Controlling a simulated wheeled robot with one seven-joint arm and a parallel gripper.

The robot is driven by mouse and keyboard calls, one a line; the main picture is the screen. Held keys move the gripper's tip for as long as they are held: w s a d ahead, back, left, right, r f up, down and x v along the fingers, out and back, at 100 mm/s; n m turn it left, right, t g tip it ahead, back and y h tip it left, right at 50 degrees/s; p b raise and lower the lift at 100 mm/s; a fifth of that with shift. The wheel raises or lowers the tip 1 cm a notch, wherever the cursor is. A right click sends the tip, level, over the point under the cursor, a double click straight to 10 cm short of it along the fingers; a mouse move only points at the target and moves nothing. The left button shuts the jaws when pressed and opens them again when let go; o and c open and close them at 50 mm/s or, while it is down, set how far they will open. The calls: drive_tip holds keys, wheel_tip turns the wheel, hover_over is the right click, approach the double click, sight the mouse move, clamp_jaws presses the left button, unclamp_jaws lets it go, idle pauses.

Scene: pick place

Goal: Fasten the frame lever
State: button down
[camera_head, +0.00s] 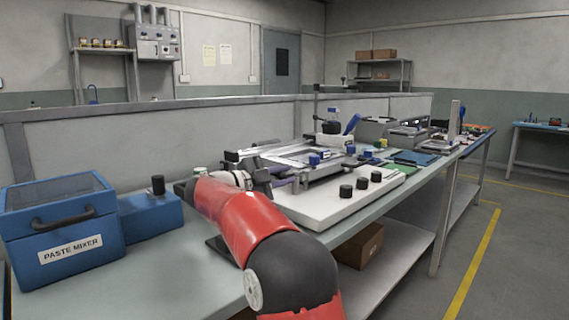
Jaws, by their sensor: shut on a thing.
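The stencil printer (340,205) stands on the bench, a white base with black knobs along its front edge. Its silver frame (300,158) lies on top, with blue knobs around it. My red arm reaches in from the bottom, and my gripper (268,182) is at the frame's near left corner. It is shut on the frame lever there; the lever is small and mostly hidden by the gripper, so its angle cannot be told.
A blue paste mixer (60,228) and a blue box (150,215) with a black knob stand at the left. A low partition (180,140) runs behind the bench. Green boards (412,158) and trays lie farther right. Bare bench top (165,275) shows at the front left.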

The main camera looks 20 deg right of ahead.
idle(0.3)
drive_tip(key=c, duration=1.3)
unclamp_jaws()
drive_tip(key=shift+f+b, duration=0.15)
drive_tip(key=shift+b, duration=0.2)
